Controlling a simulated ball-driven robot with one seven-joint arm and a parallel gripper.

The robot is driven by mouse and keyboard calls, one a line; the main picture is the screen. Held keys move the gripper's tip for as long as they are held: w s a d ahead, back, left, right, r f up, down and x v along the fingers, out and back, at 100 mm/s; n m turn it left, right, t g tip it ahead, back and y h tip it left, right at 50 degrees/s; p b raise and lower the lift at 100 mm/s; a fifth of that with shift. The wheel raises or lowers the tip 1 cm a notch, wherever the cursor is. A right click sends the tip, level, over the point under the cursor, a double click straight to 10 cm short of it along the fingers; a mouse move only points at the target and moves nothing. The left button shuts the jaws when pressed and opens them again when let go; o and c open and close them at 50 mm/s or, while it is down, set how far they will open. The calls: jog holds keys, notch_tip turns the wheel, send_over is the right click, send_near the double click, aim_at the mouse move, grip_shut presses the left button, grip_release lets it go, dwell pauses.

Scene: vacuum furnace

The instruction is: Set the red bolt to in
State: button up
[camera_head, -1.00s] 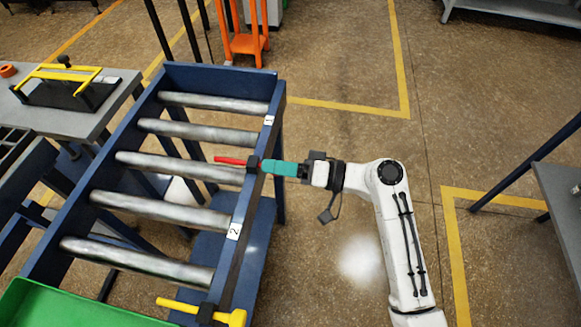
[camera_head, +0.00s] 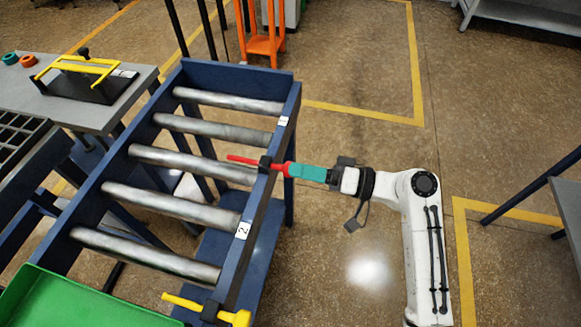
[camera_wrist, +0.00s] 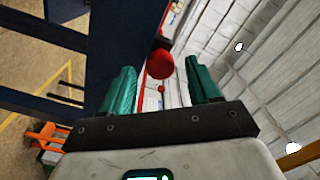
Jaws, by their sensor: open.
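The red bolt (camera_head: 243,160) runs through a black block (camera_head: 265,164) on the right rail of the roller conveyor (camera_head: 259,215). Its rod reaches left over the rollers, and its red knob lies right of the block, close to the rail. My gripper (camera_head: 293,170) is right of the rail, its teal fingers pointing left at the knob. In the wrist view my gripper (camera_wrist: 163,80) has its fingers apart with nothing clamped. The round red knob (camera_wrist: 160,64) shows beyond and between the fingertips there; the rod behind it is mostly hidden.
A yellow bolt (camera_head: 240,318) sits lower on the same rail. A green tray (camera_head: 75,300) is at bottom left, and a grey table (camera_head: 130,90) with a yellow-handled fixture stands at left. Floor right of the conveyor is clear around my arm.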

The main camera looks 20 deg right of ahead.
jog(key=v, duration=0.7)
jog(key=shift+b, duration=0.45)
jog(key=shift+f, duration=0.1)
